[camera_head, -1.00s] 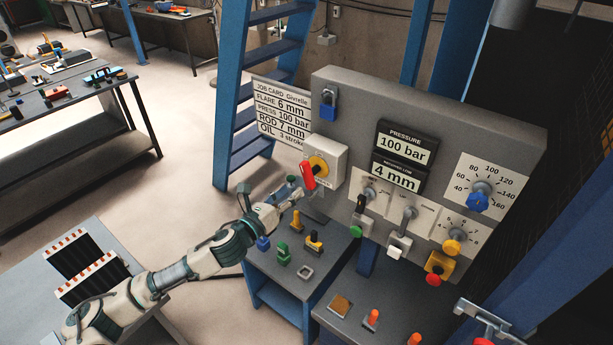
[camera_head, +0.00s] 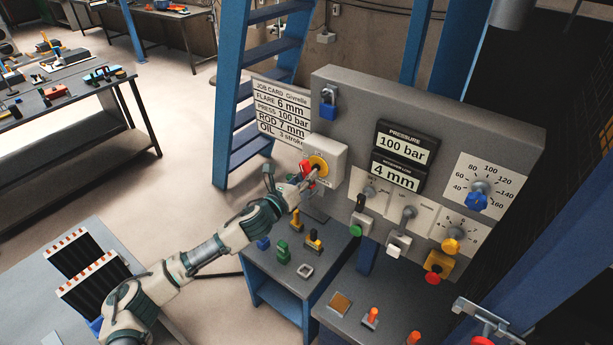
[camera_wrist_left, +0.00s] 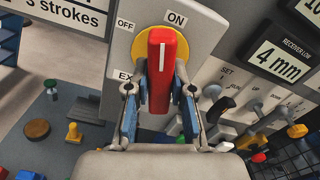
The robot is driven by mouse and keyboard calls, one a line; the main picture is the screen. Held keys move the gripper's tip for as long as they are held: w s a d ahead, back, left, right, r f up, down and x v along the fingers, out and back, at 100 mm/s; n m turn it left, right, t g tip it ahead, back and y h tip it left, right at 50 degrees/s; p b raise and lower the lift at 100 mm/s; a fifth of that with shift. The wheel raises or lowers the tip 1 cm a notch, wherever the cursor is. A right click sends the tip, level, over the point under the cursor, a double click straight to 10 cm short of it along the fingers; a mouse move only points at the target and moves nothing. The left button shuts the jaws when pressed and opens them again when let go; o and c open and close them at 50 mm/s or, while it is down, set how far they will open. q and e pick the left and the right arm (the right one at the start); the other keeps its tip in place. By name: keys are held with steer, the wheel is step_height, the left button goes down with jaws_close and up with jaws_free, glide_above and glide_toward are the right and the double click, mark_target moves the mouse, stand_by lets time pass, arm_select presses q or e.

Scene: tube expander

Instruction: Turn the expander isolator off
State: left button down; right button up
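The expander isolator is a light box (camera_head: 334,154) on the left of the grey panel, with a yellow disc (camera_head: 318,164) and a red handle (camera_head: 305,168). In the left wrist view the red handle (camera_wrist_left: 161,75) stands upright in the picture, its white line near the top, between the OFF label (camera_wrist_left: 125,25) and the ON label (camera_wrist_left: 176,18). My left gripper (camera_head: 309,181) is at the handle. Its fingers (camera_wrist_left: 161,88) flank the handle closely; whether they press on it I cannot tell. My right gripper is not in view.
A blue padlock (camera_head: 328,106) hangs above the isolator. Levers, knobs and a red button (camera_head: 432,278) sit to the right on the panel. Below, a small bench (camera_head: 290,258) carries coloured pieces. A job card (camera_head: 281,112) and blue ladder stand behind.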

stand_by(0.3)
arm_select(q)
steer(key=shift+r+n+p, duration=0.15)
steer(key=shift+n+p, duration=1.05)
steer(key=shift+p, duration=0.05)
steer(key=n+p, duration=0.2)
steer(key=n, duration=0.1)
steer(key=shift+n+p, duration=0.4)
steer(key=n+p, duration=0.2)
steer(key=n, duration=0.2)
steer(key=shift+a+p, duration=0.1)
steer(key=shift+p, duration=0.25)
steer(key=shift+f+n+p, duration=0.15)
steer(key=shift+n+p, duration=0.3)
steer(key=shift+n, duration=0.5)
steer(key=shift+f+n+p, duration=0.15)
steer(key=shift+n+p, duration=0.3)
steer(key=shift+n, duration=0.5)
steer(key=shift+f, duration=0.1)
steer(key=c, duration=1)
jaws_free()
steer(key=shift+w, duration=0.15)
